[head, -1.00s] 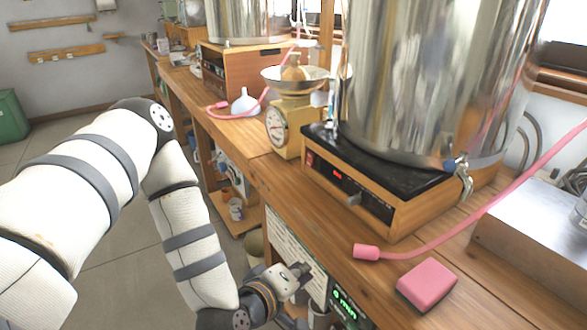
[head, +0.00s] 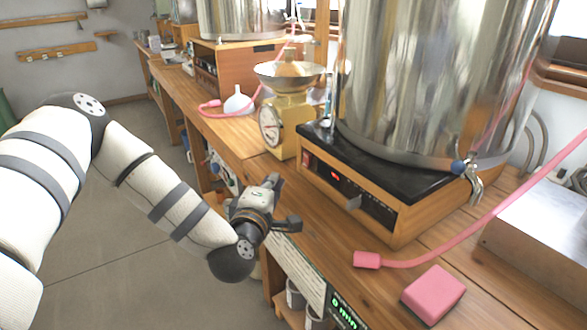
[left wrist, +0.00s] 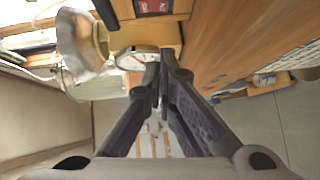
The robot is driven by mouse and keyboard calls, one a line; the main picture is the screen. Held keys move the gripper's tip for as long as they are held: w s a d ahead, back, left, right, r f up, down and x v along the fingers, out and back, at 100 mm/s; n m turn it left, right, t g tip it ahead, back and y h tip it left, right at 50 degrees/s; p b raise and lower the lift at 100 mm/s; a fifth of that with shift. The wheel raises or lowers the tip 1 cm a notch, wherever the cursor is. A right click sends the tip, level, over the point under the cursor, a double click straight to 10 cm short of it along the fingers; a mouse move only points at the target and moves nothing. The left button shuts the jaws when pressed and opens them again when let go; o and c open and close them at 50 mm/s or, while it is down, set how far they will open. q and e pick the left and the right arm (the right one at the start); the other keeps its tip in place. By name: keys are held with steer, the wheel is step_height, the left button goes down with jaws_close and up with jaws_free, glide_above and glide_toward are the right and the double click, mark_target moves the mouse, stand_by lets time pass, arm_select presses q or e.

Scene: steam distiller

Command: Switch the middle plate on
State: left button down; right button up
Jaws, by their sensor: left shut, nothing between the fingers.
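A hot plate in a wooden case (head: 400,228) with a black top stands on the bench under a large steel vessel. Its front panel has a red rocker switch (head: 306,160) at the left, a small red lit display (head: 335,173) and a knob (head: 354,202). The switch also shows at the top of the left wrist view (left wrist: 152,6). My left gripper (head: 278,202) is shut and empty, in front of the bench edge, left of and lower than the switch, apart from the panel. Its fingers meet in the left wrist view (left wrist: 161,82). My right gripper is not in view.
A yellow scale (head: 287,125) with a metal pan stands left of the plate. A pink hose (head: 470,225) and pink sponge (head: 433,294) lie on the bench at the right. Another wooden-cased plate (head: 240,68) stands farther back. The floor at left is open.

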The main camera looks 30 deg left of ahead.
mark_target(306, 160)
arm_select(q)
steer(key=x, duration=0.5)
steer(key=shift+w+f, duration=0.1)
steer(key=shift+w, duration=0.25)
steer(key=shift+w+d+f+b, duration=0.1)
steer(key=shift+w+d+b, duration=0.15)
steer(key=shift+w, duration=0.3)
steer(key=shift+w+d+f+b, duration=0.15)
steer(key=shift+w+d, duration=0.1)
steer(key=shift+w, duration=0.3)
steer(key=shift+w+d+r, duration=0.1)
steer(key=shift+w+d, duration=0.1)
steer(key=shift+w, duration=0.3)
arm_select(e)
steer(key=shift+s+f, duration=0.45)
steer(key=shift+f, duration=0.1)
